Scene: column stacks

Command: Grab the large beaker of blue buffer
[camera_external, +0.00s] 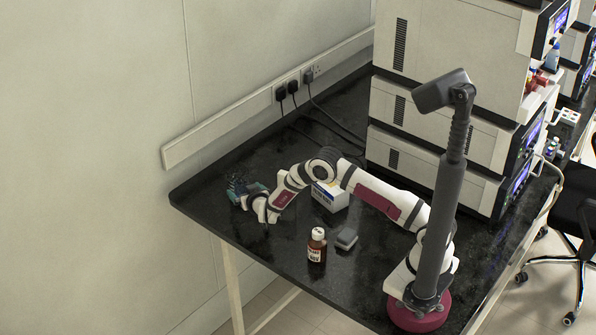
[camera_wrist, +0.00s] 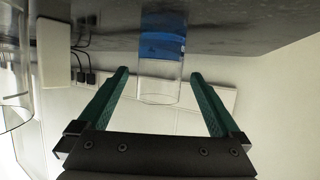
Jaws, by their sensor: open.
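The beaker (camera_wrist: 160,86) is clear glass with a blue liquid (camera_wrist: 162,47) in it. In the wrist view, which shows the table at the top, it appears upside down, in line with the gap between my fingers. My gripper (camera_wrist: 159,73) has two green fingers spread apart, one on each side of the beaker in the picture. No contact shows, and I cannot tell how far the beaker is beyond the fingertips. In the external view my gripper (camera_external: 238,189) is low near the table's left end. The beaker cannot be made out clearly there.
A brown bottle with a red-brown content (camera_external: 317,245), a grey block (camera_external: 346,238) and a white box (camera_external: 331,196) stand on the black table (camera_external: 275,243). Stacked instruments (camera_external: 440,100) fill the back right. A clear curved vessel (camera_wrist: 14,75) is cut off at the wrist view's left edge.

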